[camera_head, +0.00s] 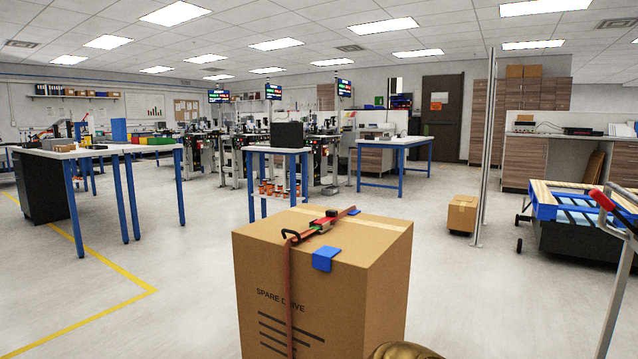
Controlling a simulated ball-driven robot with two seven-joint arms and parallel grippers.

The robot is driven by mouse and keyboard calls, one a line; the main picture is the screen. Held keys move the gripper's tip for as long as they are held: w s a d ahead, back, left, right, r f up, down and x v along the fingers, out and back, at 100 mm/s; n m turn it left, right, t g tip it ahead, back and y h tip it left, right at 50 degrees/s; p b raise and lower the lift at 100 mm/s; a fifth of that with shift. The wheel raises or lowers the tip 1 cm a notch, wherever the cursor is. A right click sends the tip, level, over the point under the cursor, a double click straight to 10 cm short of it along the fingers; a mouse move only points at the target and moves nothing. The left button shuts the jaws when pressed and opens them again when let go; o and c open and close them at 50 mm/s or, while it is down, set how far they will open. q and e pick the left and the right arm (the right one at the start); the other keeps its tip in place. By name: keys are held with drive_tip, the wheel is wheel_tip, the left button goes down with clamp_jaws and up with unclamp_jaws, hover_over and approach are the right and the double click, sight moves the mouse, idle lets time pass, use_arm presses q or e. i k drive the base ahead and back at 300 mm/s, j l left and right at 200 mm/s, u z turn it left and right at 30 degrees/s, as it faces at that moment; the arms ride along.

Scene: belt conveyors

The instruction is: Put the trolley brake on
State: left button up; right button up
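A large cardboard box (265,283) marked "SPARE DRIVE" stands close in front of me. A red strap (288,290) with a ratchet buckle (320,223) runs over it, and a blue corner piece (325,258) sits on its top edge. What bears the box is below the picture. A grey metal handle (614,300) with a red-ended lever (604,201) rises at the right edge. I cannot tell what the handle's lower end joins, and no brake pedal or setting can be made out. Neither of my grippers is in view.
A low wheeled cart (575,240) with a blue and yellow top stands at the right. A small carton (462,214) lies on the floor beside a grey post (487,150). Blue-legged tables (80,152) stand at the left. The floor left of the box is clear.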

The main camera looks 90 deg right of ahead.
sight(595, 193)
drive_tip(key=z, duration=3.95)
